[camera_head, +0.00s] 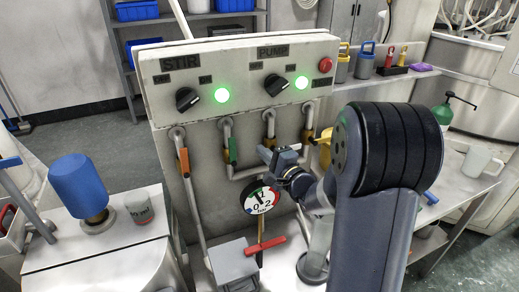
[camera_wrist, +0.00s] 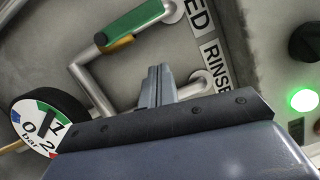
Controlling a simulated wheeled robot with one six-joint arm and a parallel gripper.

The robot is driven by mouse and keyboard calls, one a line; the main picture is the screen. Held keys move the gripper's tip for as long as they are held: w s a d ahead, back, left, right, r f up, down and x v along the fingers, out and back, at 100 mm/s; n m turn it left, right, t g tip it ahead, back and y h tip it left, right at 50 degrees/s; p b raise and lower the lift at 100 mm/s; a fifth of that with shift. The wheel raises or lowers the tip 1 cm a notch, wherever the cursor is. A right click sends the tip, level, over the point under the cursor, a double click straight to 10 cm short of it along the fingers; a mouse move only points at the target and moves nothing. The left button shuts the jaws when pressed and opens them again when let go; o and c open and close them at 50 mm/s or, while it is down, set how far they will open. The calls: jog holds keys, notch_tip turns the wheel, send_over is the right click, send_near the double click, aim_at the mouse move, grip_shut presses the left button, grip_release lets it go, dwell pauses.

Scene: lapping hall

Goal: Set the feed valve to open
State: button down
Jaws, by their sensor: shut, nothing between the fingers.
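A green valve handle (camera_head: 233,150) hangs on the second pipe from the left under the panel, roughly in line with its pipe. In the wrist view the green handle (camera_wrist: 138,22) lies beside a label (camera_wrist: 197,14) whose visible end reads "ED"; the rest is cut off. My gripper (camera_head: 267,154) is shut and empty, right of the green handle in the head view. In the wrist view its fingers (camera_wrist: 157,80) are apart from the green handle, in front of the pipe by the RINSE label (camera_wrist: 214,66), and hide part of it.
An orange handle (camera_head: 184,161) is on the leftmost pipe. A pressure gauge (camera_head: 262,199) and a red handle (camera_head: 264,246) sit below my gripper. The panel above carries the STIR knob (camera_head: 187,99) and PUMP knob (camera_head: 276,86) with lit green lamps. A blue-capped container (camera_head: 78,188) stands left.

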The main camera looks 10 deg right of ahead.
jog(key=v, duration=0.7)
jog(key=n, duration=2)
send_near(233, 151)
jog(key=s+r, duration=0.1)
jog(key=s+a+n+g+y, duration=0.15)
jog(key=a+n, duration=0.35)
jog(key=n, duration=1.4)
jog(key=p+x, duration=0.2)
jog(key=x, duration=0.8)
jog(key=shift+t, duration=0.25)
jog(key=shift+w+d+r+p, duration=0.2)
jog(key=shift+d+p, duration=0.25)
jog(key=shift+d, duration=0.7)
jog(key=shift+w+d+r+p, duration=0.15)
jog(key=shift+d+p, duration=0.25)
jog(key=shift+d, duration=0.75)
